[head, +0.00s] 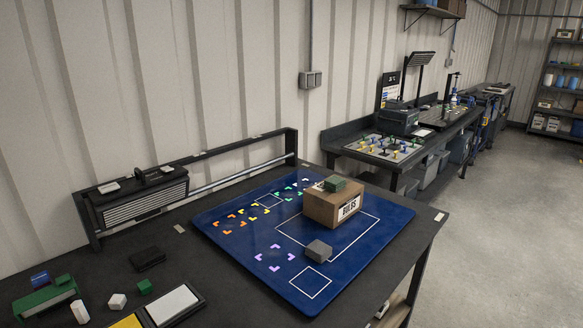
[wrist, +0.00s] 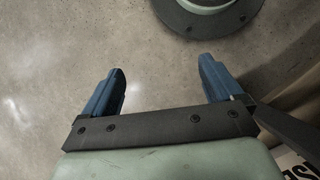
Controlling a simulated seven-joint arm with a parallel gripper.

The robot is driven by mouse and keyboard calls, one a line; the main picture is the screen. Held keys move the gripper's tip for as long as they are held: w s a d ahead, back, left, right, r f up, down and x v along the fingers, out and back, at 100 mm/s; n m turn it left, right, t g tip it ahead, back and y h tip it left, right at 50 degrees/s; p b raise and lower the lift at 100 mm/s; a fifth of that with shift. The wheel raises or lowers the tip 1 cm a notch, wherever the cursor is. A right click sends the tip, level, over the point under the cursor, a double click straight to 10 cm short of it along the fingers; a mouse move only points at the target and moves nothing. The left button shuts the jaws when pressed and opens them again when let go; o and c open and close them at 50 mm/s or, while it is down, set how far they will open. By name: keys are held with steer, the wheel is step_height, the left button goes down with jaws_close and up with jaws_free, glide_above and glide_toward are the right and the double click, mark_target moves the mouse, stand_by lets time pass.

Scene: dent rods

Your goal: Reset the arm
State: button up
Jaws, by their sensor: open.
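My gripper (wrist: 162,85) shows in the wrist view with its two blue fingers apart and nothing between them. Below the fingers is the bare grey floor (wrist: 50,45). A round, pale green and dark part, likely my own base, is at the top of that view. The arm and gripper do not show in the head view.
In the head view, a blue mat (head: 240,262) with coloured corner marks lies on the black table (head: 195,290). Several small blocks lie front left.

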steer(key=s+a+f+m+g+y, duration=0.1)
steer(key=s+a+f, duration=0.3)
steer(key=s+a, duration=0.6)
steer(key=shift+s+a+f+m, duration=0.15)
steer(key=shift+s+a+m, duration=0.15)
steer(key=shift+s+m, duration=0.25)
